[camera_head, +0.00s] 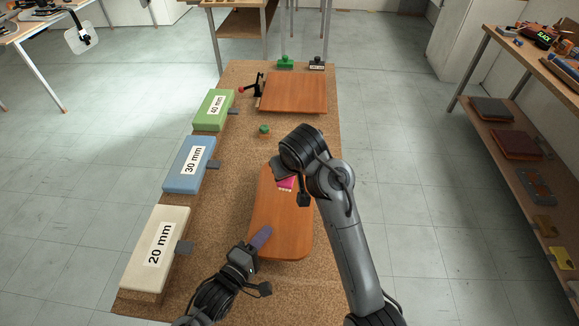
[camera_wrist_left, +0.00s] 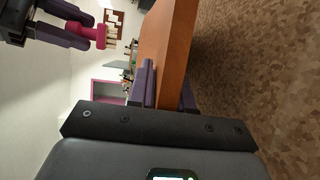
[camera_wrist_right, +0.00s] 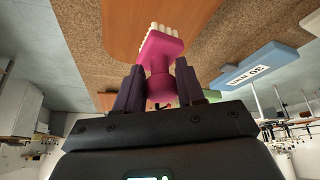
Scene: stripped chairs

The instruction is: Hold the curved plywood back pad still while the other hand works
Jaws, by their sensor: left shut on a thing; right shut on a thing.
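The curved plywood back pad (camera_head: 290,225) is an orange-brown wooden panel with rounded corners, lying over the cork bench top. My left gripper (camera_head: 260,238) is shut on its near-left edge; the left wrist view shows the pad (camera_wrist_left: 168,40) edge-on between the purple fingers. My right gripper (camera_wrist_right: 158,82) is shut on a pink brush (camera_wrist_right: 158,50) with cream bristles. The brush also shows over the pad's far part in the head view (camera_head: 286,184). In the left wrist view a gap shows between the brush (camera_wrist_left: 88,32) and the pad. My right arm hides the pad's far-right corner.
White 20 mm (camera_head: 153,248), blue 30 mm (camera_head: 188,164) and green 40 mm (camera_head: 213,109) blocks line the left edge of the bench (camera_head: 210,270). A second wooden panel (camera_head: 295,92), a black clamp (camera_head: 259,84) and a green knob (camera_head: 264,129) are farther back. A shelf stands right.

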